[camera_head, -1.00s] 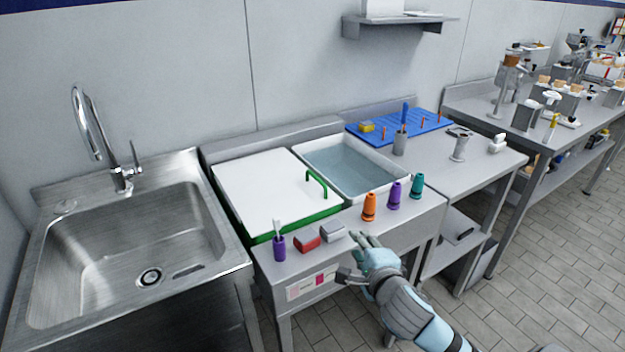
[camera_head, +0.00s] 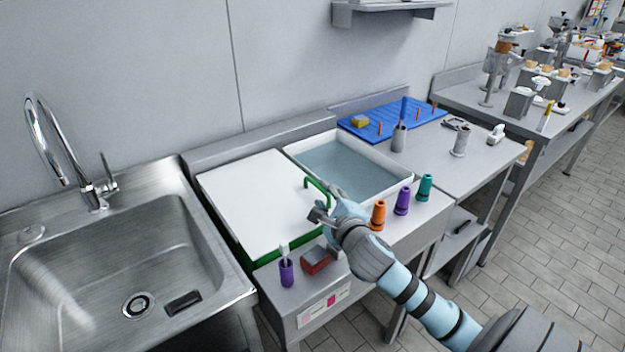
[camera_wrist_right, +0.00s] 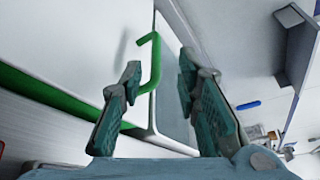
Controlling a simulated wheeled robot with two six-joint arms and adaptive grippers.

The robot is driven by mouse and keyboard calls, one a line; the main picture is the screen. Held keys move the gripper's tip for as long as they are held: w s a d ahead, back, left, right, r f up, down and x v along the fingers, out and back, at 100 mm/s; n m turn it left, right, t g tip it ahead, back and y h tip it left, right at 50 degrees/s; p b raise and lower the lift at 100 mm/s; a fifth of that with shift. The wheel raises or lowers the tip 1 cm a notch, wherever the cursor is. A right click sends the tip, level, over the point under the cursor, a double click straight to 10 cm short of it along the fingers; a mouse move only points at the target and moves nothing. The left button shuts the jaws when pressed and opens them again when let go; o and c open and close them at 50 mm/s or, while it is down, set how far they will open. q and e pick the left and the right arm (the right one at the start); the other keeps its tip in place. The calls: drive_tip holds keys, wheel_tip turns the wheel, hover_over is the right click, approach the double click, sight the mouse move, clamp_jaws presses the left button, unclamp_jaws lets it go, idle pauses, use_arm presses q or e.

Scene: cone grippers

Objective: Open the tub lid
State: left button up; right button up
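A flat white lid (camera_head: 255,195) with a green edge lies at the left of the bench. It also shows in the wrist view (camera_wrist_right: 75,45). A green handle (camera_head: 317,186) stands at its right side. A white tub (camera_head: 295,157) of water is open beside it on the right. My right gripper (camera_head: 325,206) is over the front right of the lid, close to the handle. In the wrist view its two fingers (camera_wrist_right: 160,70) are apart, with the green handle (camera_wrist_right: 156,62) showing between them. I cannot tell whether they touch it. The left gripper is out of view.
A purple holder (camera_head: 287,273) and a red block (camera_head: 316,260) stand on the front ledge. Orange (camera_head: 378,215), purple (camera_head: 402,201) and teal (camera_head: 425,188) cones stand right of my gripper. A sink (camera_head: 130,260) lies to the left.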

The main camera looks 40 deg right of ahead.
sight(315, 185)
drive_tip(key=x, duration=0.6)
drive_tip(key=b+x, duration=0.1)
drive_tip(key=x, duration=0.1)
drive_tip(key=shift+w+f, duration=0.35)
drive_tip(key=shift+f, duration=0.05)
drive_tip(key=shift+w+d, duration=0.25)
drive_tip(key=shift+w, duration=0.2)
clamp_jaws()
